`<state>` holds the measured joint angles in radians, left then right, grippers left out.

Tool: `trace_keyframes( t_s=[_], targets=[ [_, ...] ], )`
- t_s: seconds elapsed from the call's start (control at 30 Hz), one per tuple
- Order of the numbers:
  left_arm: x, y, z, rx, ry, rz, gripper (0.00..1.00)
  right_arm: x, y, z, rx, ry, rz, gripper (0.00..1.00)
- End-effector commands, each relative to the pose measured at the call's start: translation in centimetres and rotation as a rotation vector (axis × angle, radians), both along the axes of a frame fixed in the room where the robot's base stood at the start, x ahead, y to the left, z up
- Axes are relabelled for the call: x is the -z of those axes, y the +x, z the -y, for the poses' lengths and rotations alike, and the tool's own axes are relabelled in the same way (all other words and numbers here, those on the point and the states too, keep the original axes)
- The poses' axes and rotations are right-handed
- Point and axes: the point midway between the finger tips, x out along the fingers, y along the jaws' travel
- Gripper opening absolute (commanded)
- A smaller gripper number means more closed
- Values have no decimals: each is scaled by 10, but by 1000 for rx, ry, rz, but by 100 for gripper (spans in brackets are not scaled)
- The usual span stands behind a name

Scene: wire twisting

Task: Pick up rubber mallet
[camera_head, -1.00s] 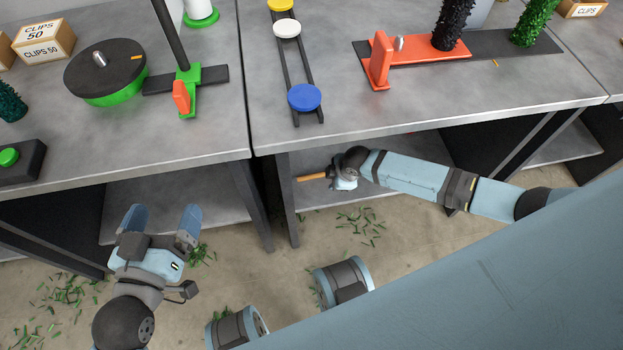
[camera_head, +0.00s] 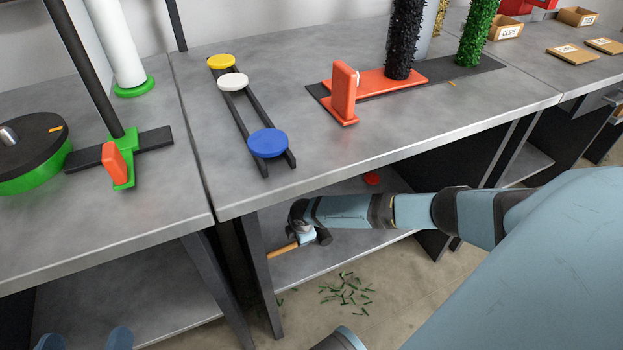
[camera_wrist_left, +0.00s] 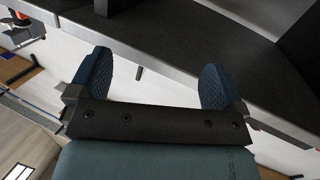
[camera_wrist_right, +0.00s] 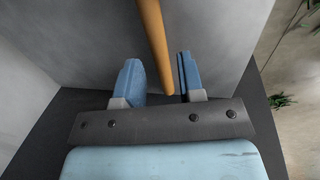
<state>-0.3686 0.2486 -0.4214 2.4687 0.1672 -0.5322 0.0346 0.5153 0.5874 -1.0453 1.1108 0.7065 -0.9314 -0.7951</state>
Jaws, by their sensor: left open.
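The mallet lies on the shelf under the middle workbench. Its tan handle (camera_head: 283,249) points left in the head view, and a dark part that looks like its head (camera_head: 323,237) shows right of my gripper. My right gripper (camera_head: 306,236) is low at the mallet and hides its middle. The fingers are partly apart. My left gripper (camera_head: 84,340) is at the bottom left edge; its wide-open, empty fingers show in the left wrist view (camera_wrist_left: 153,85).
The lower shelf (camera_head: 340,262) has a red item (camera_head: 371,179) further back. The workbench top (camera_head: 235,190) is above my right forearm. It bears a rail with yellow, white and blue discs (camera_head: 267,142) and an orange fixture (camera_head: 343,95). Green clippings (camera_head: 346,290) lie on the floor.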

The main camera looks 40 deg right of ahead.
Motion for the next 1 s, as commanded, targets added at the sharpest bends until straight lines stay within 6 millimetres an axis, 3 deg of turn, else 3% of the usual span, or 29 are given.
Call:
trace_keyframes(
  t_s=[0.4,0.73,0.9,1.0],
  targets=[
    [-1,18,-11,-9,124,221,96,49,13,-2,2,-1,0,36],
    [-6,19,-12,-12,142,251,96,51,14,-2,0,0,0,36],
    [-5,19,-12,-12,141,249,96,51,14,-2,0,0,0,0],
    [-5,19,-12,-12,142,248,96,51,15,-1,0,0,1,0]
  ],
)
